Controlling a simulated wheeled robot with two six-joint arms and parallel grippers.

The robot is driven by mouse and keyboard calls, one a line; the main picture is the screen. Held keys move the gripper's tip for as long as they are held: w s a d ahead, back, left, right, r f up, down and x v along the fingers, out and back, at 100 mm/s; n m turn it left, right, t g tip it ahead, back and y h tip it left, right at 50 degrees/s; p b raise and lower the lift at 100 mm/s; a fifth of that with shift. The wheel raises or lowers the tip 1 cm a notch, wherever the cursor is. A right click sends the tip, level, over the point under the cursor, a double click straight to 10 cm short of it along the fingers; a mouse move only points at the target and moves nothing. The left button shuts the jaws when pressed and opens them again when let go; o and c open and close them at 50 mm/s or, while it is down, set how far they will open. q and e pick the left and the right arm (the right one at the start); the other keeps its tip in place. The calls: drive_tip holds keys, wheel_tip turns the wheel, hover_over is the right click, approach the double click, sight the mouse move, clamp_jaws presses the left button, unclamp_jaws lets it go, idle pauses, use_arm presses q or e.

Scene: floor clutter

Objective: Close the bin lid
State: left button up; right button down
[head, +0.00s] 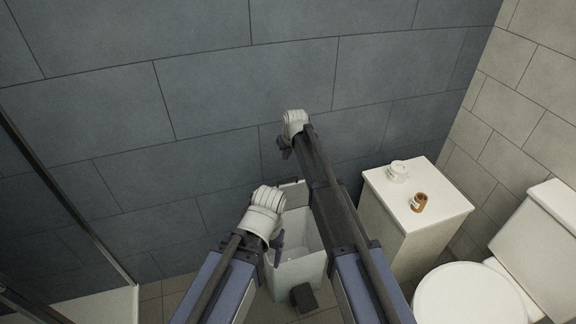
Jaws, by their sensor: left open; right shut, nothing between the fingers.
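A pale bin (308,270) stands on the floor below my arms, with its open inside showing and a dark pedal at its front foot. A grey panel that looks like its raised lid (292,190) stands up at the back edge, partly hidden by my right arm. My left gripper (277,250) is open and empty, over the left side of the bin. My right gripper (284,149) is shut and empty, above and beyond the lid by the dark wall. My arms hide parts of the bin; I cannot tell whether either gripper touches it.
A toilet (470,295) is at the lower right. A glass shower screen (75,205) is at the left. The tiled wall (200,90) closes off the back.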

drive_tip(key=shift+a+f, duration=0.1)
drive_tip(key=b, duration=1)
hover_over(287, 185)
drive_tip(key=f, duration=0.9)
drive_tip(key=shift+w+a+f, duration=0.1)
drive_tip(key=shift+w+a, duration=0.1)
drive_tip(key=shift+w, duration=0.2)
drive_tip(key=shift+s+d, duration=0.1)
drive_tip(key=shift+s, duration=0.2)
